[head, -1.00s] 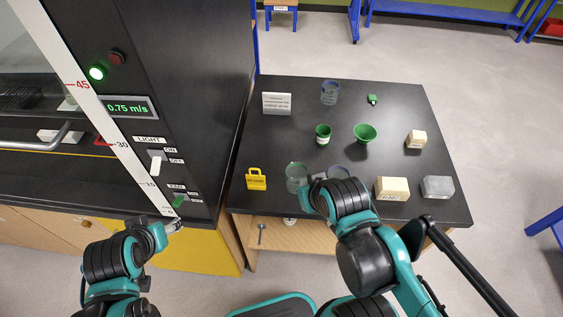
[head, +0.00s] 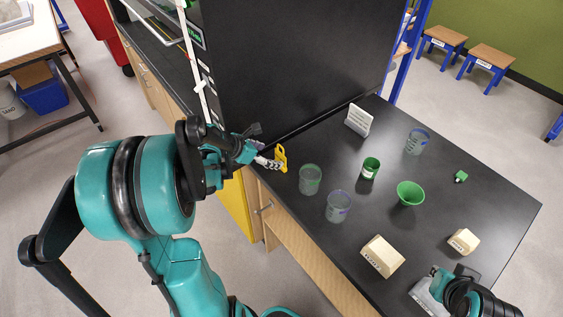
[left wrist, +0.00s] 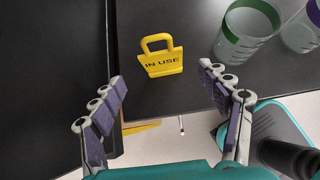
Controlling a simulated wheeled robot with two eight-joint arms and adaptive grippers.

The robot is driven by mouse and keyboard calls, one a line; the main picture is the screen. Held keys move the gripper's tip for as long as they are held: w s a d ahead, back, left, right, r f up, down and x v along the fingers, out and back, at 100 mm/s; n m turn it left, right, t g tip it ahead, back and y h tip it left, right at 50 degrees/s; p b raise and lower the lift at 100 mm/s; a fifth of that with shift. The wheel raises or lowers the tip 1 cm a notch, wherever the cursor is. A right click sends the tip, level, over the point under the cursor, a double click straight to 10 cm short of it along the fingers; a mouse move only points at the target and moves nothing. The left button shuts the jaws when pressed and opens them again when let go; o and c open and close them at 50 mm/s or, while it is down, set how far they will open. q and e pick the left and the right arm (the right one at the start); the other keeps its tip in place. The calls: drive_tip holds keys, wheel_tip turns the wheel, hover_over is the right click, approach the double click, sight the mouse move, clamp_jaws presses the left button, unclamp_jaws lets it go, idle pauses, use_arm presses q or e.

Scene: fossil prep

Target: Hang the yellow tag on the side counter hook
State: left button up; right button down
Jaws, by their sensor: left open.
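The yellow tag (head: 281,157), marked "IN USE", is on the black side counter (head: 330,235) near its left edge. In the left wrist view the tag (left wrist: 162,63) lies just beyond my fingertips, its handle loop pointing away. My left gripper (head: 269,162) is open; its spread fingers (left wrist: 165,82) straddle the near side of the tag, with a gap to it. A small metal hook-like piece (head: 264,208) sticks out from the counter's wooden front below the top; it also shows in the left wrist view (left wrist: 181,124). My right gripper (head: 445,285) is at lower right, its fingers unclear.
Two clear beakers (head: 310,180) (head: 339,206) stand right of the tag. A green cup (head: 370,168), green bowl (head: 410,193), cream blocks (head: 382,256) (head: 463,241), a grey block (head: 424,297) and a white sign (head: 358,120) are also on the counter. A tall black cabinet (head: 290,70) borders the left.

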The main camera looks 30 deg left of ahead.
sight(280, 158)
use_arm(q)
drive_tip(key=shift+b+x, duration=0.3)
drive_tip(key=shift+x, duration=0.8)
drive_tip(key=b+x, duration=0.2)
drive_tip(key=x, duration=0.2)
drive_tip(key=shift+d+f, duration=0.15)
drive_tip(key=shift+d, duration=0.1)
use_arm(e)
wheel_tip(280, 158, down, 3)
drive_tip(key=shift+a+f, duration=0.1)
use_arm(q)
drive_tip(key=shift+w+f, duration=0.1)
drive_tip(key=shift+w, duration=0.1)
use_arm(e)
drive_tip(key=shift+w, duration=0.1)
use_arm(q)
drive_tip(key=shift+c, duration=0.3)
drive_tip(key=c, duration=0.9)
